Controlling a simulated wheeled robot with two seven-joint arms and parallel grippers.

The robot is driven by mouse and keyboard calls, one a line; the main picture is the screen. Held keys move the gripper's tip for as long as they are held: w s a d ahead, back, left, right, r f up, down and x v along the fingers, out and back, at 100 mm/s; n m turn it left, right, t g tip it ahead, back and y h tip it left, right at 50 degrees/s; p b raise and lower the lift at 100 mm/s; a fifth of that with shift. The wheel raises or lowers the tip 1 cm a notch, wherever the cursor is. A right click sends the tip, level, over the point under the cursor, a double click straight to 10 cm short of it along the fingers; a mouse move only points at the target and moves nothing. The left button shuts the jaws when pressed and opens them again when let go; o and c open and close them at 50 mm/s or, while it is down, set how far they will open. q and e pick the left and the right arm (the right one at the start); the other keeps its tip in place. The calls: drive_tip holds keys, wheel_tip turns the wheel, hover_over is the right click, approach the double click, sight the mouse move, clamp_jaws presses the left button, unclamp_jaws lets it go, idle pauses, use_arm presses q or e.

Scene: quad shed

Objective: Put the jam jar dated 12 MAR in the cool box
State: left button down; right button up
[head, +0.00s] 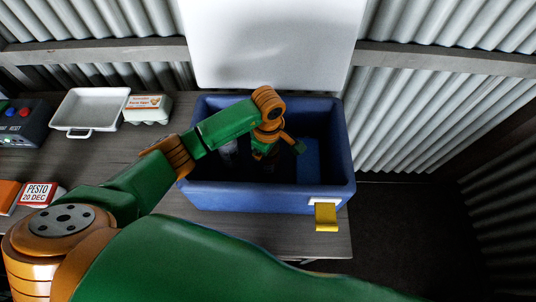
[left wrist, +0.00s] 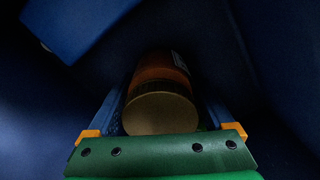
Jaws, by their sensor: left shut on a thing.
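The cool box (head: 270,197) is blue and stands on the bench with its white lid (head: 270,45) raised. My left gripper (head: 262,153) is down inside it. In the left wrist view, my left gripper (left wrist: 162,112) is shut on a jar (left wrist: 160,68) with a gold lid and amber-brown contents. The jar lies between the two fingers, lid towards the camera. A pale label edge shows on its side, but no date can be read. In the head view the jar is hidden or too dark to make out. My right gripper is not in view.
A blue block (head: 308,158) is inside the box at right, and a dim greyish thing (head: 229,152) at left. A white tray (head: 90,108), an egg carton (head: 147,109) and a PESTO 20 DEC box (head: 40,194) are on the bench at left. A yellow latch (head: 326,216) hangs in front.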

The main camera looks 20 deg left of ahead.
use_arm(q)
unclamp_jaws()
drive_tip(key=shift+r, duration=0.25)
wheel_tip(320, 180, up, 11)
drive_tip(key=shift+r+b, duration=0.1)
drive_tip(key=shift+b, duration=0.75)
drive_tip(key=shift+r, duration=0.25)
